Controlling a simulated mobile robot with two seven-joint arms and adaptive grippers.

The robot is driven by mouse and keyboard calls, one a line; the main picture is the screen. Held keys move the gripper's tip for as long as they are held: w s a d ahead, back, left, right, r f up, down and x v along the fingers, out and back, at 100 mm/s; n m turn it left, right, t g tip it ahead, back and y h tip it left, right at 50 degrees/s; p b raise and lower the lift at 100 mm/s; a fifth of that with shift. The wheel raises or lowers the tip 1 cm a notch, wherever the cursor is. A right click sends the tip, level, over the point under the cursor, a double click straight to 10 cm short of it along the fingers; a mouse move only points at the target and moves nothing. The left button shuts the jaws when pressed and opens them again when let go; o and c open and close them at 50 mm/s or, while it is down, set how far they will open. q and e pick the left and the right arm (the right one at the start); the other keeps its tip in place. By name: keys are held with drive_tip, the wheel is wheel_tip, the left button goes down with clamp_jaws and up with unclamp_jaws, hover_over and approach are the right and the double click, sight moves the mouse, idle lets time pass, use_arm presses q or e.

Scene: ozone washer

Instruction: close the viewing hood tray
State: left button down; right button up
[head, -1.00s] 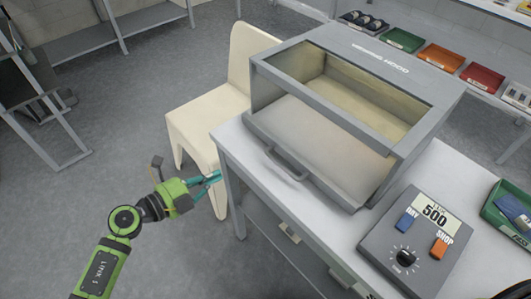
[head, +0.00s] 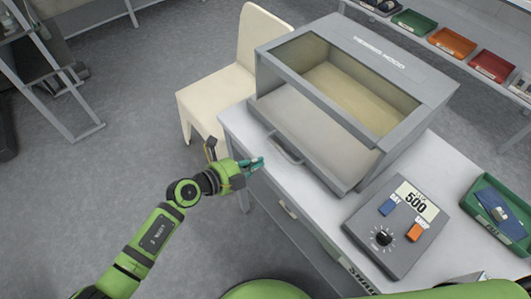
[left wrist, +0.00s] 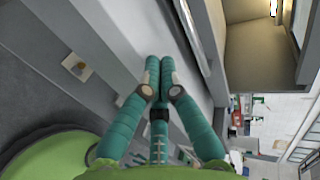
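The grey viewing hood (head: 375,50) stands on a white-topped table, with its glass window facing up. Its tray (head: 325,172) sticks out at the front, its floor showing below the window, with a grey bar handle (head: 284,150) on its front edge. My left gripper (head: 257,163) is just left of the handle, apart from it in the head view, over the table's front edge. The handle also seems to show there, just right of the fingertips (left wrist: 190,35). My right gripper is out of view.
A control box (head: 397,225) with a dial and a 500 display stands right of the hood. A green bin (head: 487,222) is beyond it. A cream chair (head: 240,75) stands behind left of the table. Open floor lies at left.

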sight(278, 146)
use_arm(q)
drive_tip(key=w+d, duration=0.1)
drive_tip(key=w+d+r, duration=0.1)
drive_tip(key=d, duration=0.1)
drive_tip(key=shift+w, duration=0.1)
drive_tip(key=shift+f, duration=0.1)
drive_tip(key=w+d, duration=0.1)
drive_tip(key=d, duration=0.1)
drive_tip(key=w+d+p, duration=0.1)
drive_tip(key=shift+w+d, duration=0.4)
drive_tip(key=shift+a, duration=0.15)
